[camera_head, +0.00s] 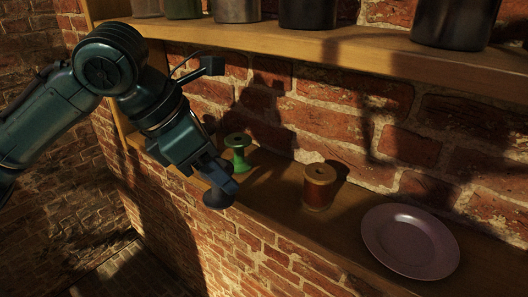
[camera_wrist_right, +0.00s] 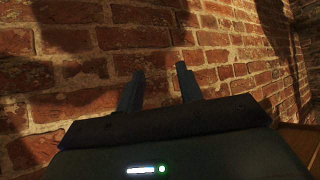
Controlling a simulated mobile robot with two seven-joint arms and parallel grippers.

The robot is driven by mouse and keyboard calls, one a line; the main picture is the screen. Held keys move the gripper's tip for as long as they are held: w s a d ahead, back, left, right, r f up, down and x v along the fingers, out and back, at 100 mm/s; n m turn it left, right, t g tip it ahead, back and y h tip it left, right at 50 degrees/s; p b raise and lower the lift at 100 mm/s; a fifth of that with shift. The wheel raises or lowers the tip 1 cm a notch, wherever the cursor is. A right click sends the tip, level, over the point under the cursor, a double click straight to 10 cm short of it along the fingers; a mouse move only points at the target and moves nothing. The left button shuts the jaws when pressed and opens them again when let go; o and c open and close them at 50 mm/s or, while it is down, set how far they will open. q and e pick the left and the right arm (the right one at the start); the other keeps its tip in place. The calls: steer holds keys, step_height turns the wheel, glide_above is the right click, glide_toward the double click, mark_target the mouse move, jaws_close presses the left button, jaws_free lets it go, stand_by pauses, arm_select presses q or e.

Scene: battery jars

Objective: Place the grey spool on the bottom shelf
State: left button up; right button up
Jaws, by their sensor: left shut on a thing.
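The grey spool (camera_head: 217,199) looks dark in the shade and is partly hidden by my left gripper (camera_head: 222,184). The gripper is shut on it, with the spool upright at the front edge of the bottom shelf (camera_head: 276,212). I cannot tell whether the spool touches the board. A green spool (camera_head: 238,155) stands just behind the gripper on the same shelf. My right gripper (camera_wrist_right: 158,88) shows only in the right wrist view; its fingers are apart and empty, in front of a brick wall.
A brown-red spool (camera_head: 319,187) stands mid-shelf, and a purple-grey plate (camera_head: 410,241) lies to its right. Bare board lies between the green and brown spools. An upper shelf (camera_head: 330,50) with several dark jars (camera_head: 308,12) overhangs from above. A brick wall is behind.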

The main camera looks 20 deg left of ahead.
arm_select(q)
steer(key=shift+w+d, duration=1.1)
steer(key=shift+d, duration=0.1)
steer(key=shift+w+d+p, duration=0.4)
steer(key=shift+d, duration=0.05)
steer(key=shift+w+d+r+p, duration=0.1)
steer(key=shift+w+d+p, duration=0.25)
steer(key=shift+w+d, duration=0.65)
steer(key=shift+f, duration=0.85)
arm_select(e)
steer(key=shift+d+r, duration=0.15)
steer(key=shift+r, duration=0.1)
arm_select(q)
steer(key=o, duration=1)
steer(key=shift+f, duration=0.1)
arm_select(e)
steer(key=shift+w+r, duration=0.1)
